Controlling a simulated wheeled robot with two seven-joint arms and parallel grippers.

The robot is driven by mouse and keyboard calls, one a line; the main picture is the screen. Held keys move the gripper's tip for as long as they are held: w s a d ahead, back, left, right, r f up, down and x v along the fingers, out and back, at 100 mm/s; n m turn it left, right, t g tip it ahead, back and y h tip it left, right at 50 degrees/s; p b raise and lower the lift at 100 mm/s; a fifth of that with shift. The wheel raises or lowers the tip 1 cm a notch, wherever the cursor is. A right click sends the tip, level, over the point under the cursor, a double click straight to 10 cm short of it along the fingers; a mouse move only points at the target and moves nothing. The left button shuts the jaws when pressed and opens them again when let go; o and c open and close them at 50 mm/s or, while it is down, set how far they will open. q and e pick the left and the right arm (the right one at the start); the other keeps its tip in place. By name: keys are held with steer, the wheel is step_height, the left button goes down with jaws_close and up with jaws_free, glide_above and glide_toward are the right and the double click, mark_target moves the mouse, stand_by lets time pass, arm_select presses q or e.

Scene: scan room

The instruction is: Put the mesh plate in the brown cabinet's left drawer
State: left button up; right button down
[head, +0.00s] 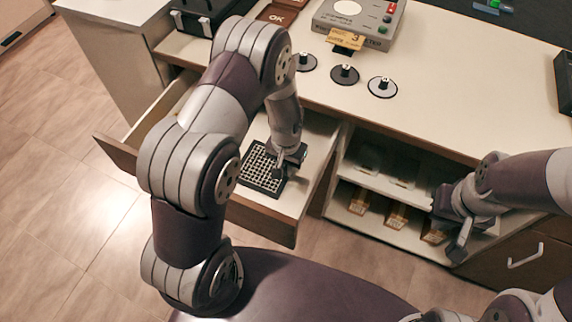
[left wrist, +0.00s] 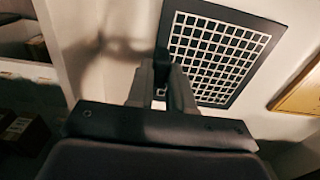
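The mesh plate (head: 259,166), a black-framed plate with a white grid, is in the open drawer of the cabinet, over or on its pale floor. It also shows in the left wrist view (left wrist: 217,58). My left gripper (head: 281,168) is at the plate's right edge, reaching down into the drawer (head: 266,219). In the left wrist view its fingers (left wrist: 160,75) close around a dark part at the plate's edge. Whether the plate rests flat is hard to tell. My right gripper (head: 452,220) is open and empty in front of the shelves.
Open shelves (head: 380,185) with several small boxes are right of the drawer. A closed drawer with a handle (head: 526,257) is further right. The countertop holds a grey meter (head: 358,22), a yellow card (head: 345,39) and three round knobbed discs (head: 344,74).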

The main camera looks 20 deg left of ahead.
arm_select(q)
steer(key=o, duration=0.3)
steer(key=shift+r, duration=0.4)
step_height(320, 180, up, 12)
steer(key=p, duration=0.2)
steer(key=s+a+r+t, duration=0.1)
steer(key=s+r, duration=0.6)
steer(key=s, duration=0.4)
steer(key=shift+a+r+n, duration=0.15)
steer(key=shift+n, duration=0.15)
